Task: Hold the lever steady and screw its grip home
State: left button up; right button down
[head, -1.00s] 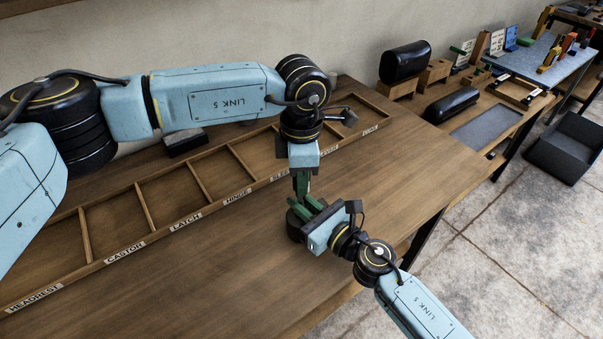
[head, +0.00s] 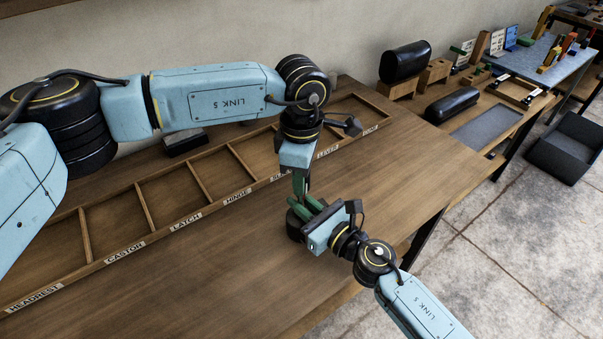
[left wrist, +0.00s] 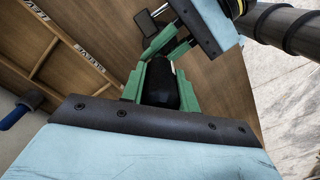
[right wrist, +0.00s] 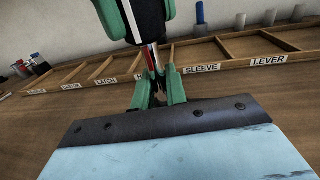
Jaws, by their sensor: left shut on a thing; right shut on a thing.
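My left gripper (head: 300,190) reaches down from above and is shut on a black grip (left wrist: 160,88), whose dark rounded body shows between the green fingers in the left wrist view. The grip (right wrist: 147,20) also shows at the top of the right wrist view. Below it is the lever (right wrist: 152,56), a thin upright silver rod with a red part. My right gripper (right wrist: 158,88) is shut on the lever under the grip, coming in from the right in the head view. Fingers hide most of the lever, and I cannot tell whether grip and rod touch.
A long wooden tray (head: 140,212) with labelled compartments lies along the back of the table. A round black thing (head: 294,228) is on the table below my grippers. The table front (head: 220,285) is clear. A side bench (head: 480,125) with black cushions stands at right.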

pick_arm(q)
jog(key=shift+r, duration=0.1)
pick_arm(e)
jog(key=shift+f, duration=0.1)
pick_arm(q)
jog(key=o, duration=1)
notch_tip(320, 180, up, 12)
jog(key=shift+f, duration=0.1)
pick_arm(e)
jog(key=c, duration=1.3)
grip_release()
jog(key=shift+c, duration=0.2)
jog(key=shift+d, duration=0.1)
